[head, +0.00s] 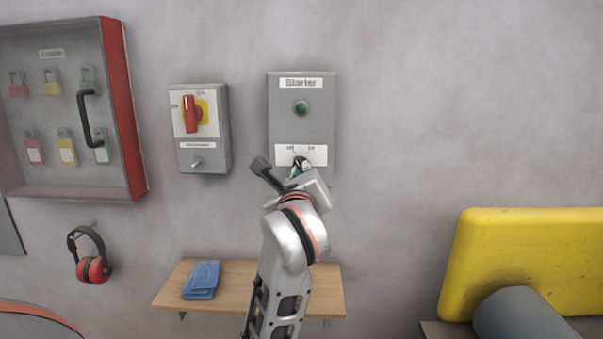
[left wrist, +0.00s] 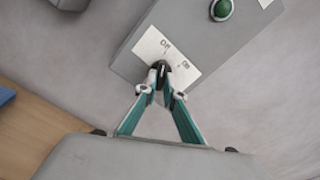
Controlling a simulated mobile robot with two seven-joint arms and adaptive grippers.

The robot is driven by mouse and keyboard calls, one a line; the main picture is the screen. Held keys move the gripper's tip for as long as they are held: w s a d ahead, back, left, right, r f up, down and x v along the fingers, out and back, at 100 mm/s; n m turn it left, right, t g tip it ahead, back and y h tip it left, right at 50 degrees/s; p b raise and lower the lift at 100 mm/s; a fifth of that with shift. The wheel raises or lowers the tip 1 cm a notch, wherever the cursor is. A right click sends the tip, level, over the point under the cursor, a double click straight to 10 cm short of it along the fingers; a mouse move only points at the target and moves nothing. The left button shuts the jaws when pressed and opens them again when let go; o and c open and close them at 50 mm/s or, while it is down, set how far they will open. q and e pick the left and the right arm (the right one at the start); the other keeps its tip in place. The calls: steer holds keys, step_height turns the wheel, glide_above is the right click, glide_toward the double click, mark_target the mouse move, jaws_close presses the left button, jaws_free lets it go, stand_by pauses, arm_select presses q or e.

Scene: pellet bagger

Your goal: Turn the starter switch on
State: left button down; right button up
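The grey Starter box (head: 301,95) hangs on the wall, with a dark green round button or lamp (head: 301,108) above a white label marked for off and on. My left gripper (head: 298,166) is at the lower part of this box and hides the switch in the head view. In the left wrist view, the small black switch knob (left wrist: 162,70) stands at the label (left wrist: 168,57). The two teal fingers of my left gripper (left wrist: 161,82) close in on the knob from both sides, their tips appearing to touch it. My right gripper is not in view.
To the left is a grey box with a red rotary handle (head: 191,114) and a padlock cabinet (head: 126,110). Below are a wooden shelf (head: 240,285) with blue cloths (head: 202,280), and hanging ear defenders (head: 93,268). A yellow machine part (head: 520,250) is at right. The wall between is bare.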

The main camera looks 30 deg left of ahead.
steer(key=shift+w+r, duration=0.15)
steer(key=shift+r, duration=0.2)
arm_select(q)
steer(key=m+p, duration=0.7)
steer(key=m, duration=0.1)
steer(key=shift+s+a+p, duration=0.1)
steer(key=shift+a+p, duration=0.05)
steer(key=shift+p, duration=0.15)
steer(key=shift+m, duration=0.6)
steer(key=shift+m+p, duration=0.65)
steer(key=shift+m, duration=0.55)
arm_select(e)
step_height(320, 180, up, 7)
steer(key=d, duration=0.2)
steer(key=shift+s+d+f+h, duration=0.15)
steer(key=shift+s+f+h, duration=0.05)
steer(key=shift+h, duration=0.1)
arm_select(q)
steer(key=shift+f+m, duration=0.1)
steer(key=shift+m, duration=0.2)
